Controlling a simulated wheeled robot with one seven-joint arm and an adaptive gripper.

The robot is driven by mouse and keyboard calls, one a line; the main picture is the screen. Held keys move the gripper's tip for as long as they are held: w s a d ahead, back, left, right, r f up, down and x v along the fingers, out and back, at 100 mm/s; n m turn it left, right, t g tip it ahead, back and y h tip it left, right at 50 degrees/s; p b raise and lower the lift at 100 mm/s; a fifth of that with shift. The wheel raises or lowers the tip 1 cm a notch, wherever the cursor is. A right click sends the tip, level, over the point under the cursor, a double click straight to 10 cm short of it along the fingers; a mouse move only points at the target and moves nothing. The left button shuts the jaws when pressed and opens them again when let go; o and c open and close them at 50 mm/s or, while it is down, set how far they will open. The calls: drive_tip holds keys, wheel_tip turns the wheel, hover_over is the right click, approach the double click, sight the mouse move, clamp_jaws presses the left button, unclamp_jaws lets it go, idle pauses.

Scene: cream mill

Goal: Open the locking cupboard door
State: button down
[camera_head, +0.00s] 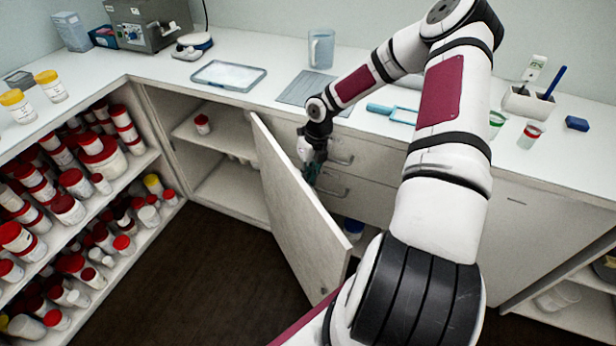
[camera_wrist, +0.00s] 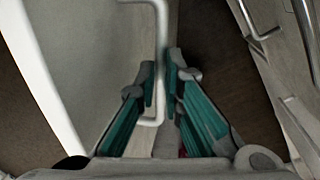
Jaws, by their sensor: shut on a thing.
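The cupboard door (camera_head: 295,205) is a pale panel under the worktop in the head view. It stands swung well out from the cabinet front, leaving the cupboard (camera_head: 225,185) open on its left. My gripper (camera_head: 312,168) is on the door's right-hand side, partly hidden behind its upper edge. In the wrist view, the door panel (camera_wrist: 85,55) fills the left, and its silver bar handle (camera_wrist: 161,45) runs down between the teal fingers of my gripper (camera_wrist: 161,82). The fingers are shut on the handle. The head view hides the handle.
Drawers with bar handles (camera_head: 335,190) lie close to the right of the door. Inside the cupboard a small red-lidded jar (camera_head: 202,124) stands on the shelf. Racks of red-lidded jars (camera_head: 75,182) line the left. The dark floor (camera_head: 190,270) left of the door is clear.

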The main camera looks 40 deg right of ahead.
drive_tip(key=shift+w+f, duration=0.1)
drive_tip(key=c, duration=1.7)
unclamp_jaws()
drive_tip(key=r, duration=0.4)
drive_tip(key=d+r, duration=0.1)
drive_tip(key=r, duration=0.3)
drive_tip(key=d+r, duration=0.1)
drive_tip(key=r, duration=0.2)
drive_tip(key=shift+d+r, duration=0.1)
drive_tip(key=shift+r, duration=0.3)
